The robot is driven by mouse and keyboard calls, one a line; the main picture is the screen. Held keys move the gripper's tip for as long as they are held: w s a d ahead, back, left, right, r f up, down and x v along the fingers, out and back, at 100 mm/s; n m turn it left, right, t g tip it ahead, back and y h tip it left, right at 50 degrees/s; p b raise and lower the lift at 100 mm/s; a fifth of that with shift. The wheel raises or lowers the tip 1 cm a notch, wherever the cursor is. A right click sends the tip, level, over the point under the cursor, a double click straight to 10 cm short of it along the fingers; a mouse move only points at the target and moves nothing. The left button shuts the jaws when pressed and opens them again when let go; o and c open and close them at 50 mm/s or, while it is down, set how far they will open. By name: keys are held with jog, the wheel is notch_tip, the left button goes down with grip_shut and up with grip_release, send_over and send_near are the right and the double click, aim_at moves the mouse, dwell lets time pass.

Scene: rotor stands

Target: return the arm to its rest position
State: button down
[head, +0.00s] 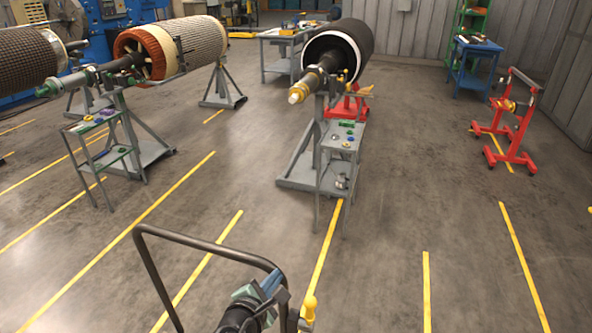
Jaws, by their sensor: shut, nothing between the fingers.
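My gripper (262,288) appears low in the head view, at the bottom centre, inside a dark tubular frame. It is dark with grey-green and blue parts, and it is shut and empty. It is low in the foreground, apart from the rotors and stands. The rest of my arm is mostly cut off by the bottom edge, so its full pose is hidden.
A black rotor (358,38) rests on grey and red stands beyond a small grey shelf cart (341,142). Another shelf cart (106,151) stands left, by an orange-ended rotor (150,48). A red stand (516,130) is at right. Floor at lower right is clear.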

notch_tip(320, 180, up, 33)
jog(key=d+m+t+y, duration=0.2)
jog(key=m+t, duration=0.5)
jog(key=m, duration=0.6)
jog(key=s+d+r+m+t+y, duration=0.1)
jog(key=s+r+m+t, duration=0.3)
jog(key=s+r, duration=0.6)
jog(key=s+d+r+m+t, duration=0.2)
jog(key=s+r+m+t, duration=0.2)
jog(key=s+r, duration=0.6)
notch_tip(320, 180, up, 4)
jog(key=shift+r+m+y, duration=0.1)
jog(key=shift+m+y, duration=0.3)
jog(key=shift+m, duration=0.6)
